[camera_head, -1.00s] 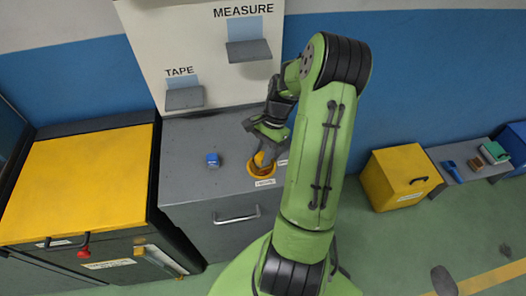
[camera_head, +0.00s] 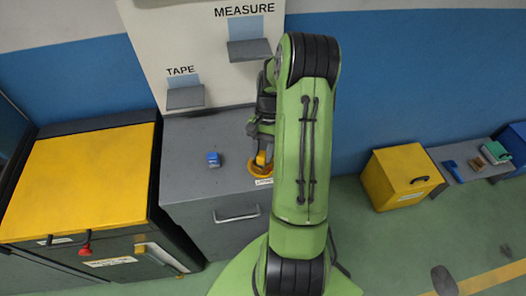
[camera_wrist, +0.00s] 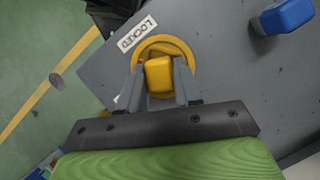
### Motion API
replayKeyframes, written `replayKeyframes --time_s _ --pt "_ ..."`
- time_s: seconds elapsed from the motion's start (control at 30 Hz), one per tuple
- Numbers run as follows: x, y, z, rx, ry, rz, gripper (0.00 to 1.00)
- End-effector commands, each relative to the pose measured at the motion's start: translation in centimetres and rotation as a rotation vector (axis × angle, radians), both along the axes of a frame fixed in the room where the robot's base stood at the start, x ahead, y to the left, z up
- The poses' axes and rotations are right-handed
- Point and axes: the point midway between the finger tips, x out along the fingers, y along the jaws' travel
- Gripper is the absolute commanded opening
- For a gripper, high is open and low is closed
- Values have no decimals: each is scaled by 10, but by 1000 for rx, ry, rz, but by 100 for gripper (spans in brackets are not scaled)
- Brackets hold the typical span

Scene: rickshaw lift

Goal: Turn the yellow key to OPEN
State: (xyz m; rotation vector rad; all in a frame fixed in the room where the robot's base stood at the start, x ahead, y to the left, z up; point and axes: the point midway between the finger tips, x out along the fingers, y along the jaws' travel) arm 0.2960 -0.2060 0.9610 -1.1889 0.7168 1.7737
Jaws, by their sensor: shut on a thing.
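The yellow key (camera_wrist: 159,76) stands in a round yellow ring (camera_wrist: 178,46) on top of the grey cabinet. In the head view the key (camera_head: 262,159) shows just below my gripper (camera_head: 264,148). My gripper (camera_wrist: 158,84) is shut on the key, one finger on each side of it. A white LOCKED label (camera_wrist: 137,35) lies beside the ring, at its upper left in the wrist view. In the head view a small white label (camera_head: 264,182) sits at the ring's front edge, too small to read. No OPEN label can be read.
A blue block (camera_head: 213,159) lies on the cabinet top (camera_head: 190,135), left of the ring. A white board with TAPE and MEASURE shelves (camera_head: 249,50) stands behind. A yellow-topped cabinet (camera_head: 80,180) stands at left, a yellow box (camera_head: 400,175) at right.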

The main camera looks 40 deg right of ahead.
Motion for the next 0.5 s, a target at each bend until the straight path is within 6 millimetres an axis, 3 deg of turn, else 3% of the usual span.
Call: replayKeyframes --time_s 0.13,0.5 --pt "1 1 0 0 2 174 4" --pt "1 1 0 -1 1 203 4"
